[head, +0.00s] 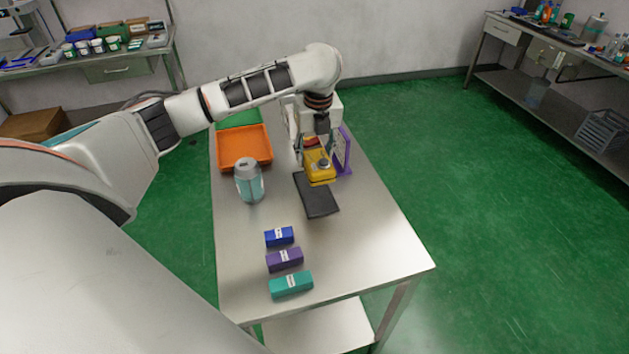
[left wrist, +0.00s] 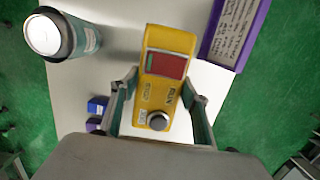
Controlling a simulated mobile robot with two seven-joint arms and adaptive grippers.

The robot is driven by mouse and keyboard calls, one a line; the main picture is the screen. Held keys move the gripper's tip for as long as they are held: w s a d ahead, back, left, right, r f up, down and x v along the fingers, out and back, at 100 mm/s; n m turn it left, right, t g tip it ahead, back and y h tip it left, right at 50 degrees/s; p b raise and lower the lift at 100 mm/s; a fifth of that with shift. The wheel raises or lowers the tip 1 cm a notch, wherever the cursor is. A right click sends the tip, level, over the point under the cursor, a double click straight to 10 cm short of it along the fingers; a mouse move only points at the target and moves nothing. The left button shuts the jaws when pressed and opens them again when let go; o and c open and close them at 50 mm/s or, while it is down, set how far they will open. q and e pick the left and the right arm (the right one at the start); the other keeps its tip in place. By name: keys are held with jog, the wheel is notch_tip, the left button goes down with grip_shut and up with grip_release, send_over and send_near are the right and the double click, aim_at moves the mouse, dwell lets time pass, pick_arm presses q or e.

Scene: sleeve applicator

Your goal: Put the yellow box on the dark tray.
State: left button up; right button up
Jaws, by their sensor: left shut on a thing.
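The yellow box (head: 320,168) has a red panel and a grey knob; it also shows in the left wrist view (left wrist: 160,85). My left gripper (head: 317,150) is shut on it, with a finger at each side in the left wrist view (left wrist: 160,105). The dark tray (head: 318,202) lies flat on the metal table, its near part bare. The box overlaps the tray's far end in the head view; I cannot tell whether they touch. The tray is not visible in the left wrist view. My right gripper is not in view.
A grey and teal canister (head: 249,182) stands left of the tray, before an orange tray (head: 245,147). A purple-framed panel (head: 344,152) stands close right of the gripper. Blue (head: 279,236), purple (head: 285,259) and teal (head: 291,285) boxes lie nearer. The table's right front is clear.

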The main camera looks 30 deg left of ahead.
aim_at(316, 157)
pick_arm(q)
notch_tip(316, 157, down, 9)
jog(key=shift+f, duration=0.15)
dwell(0.4)
jog(key=o, duration=1.5)
jog(key=shift+f, duration=0.15)
jog(key=r, duration=0.7)
jog(key=s+d+r, duration=0.1)
jog(key=r, duration=0.3)
jog(key=shift+d, duration=0.1)
jog(key=shift+s+d+r, duration=0.1)
jog(key=shift+r, duration=0.5)
jog(key=shift+f, duration=0.1)
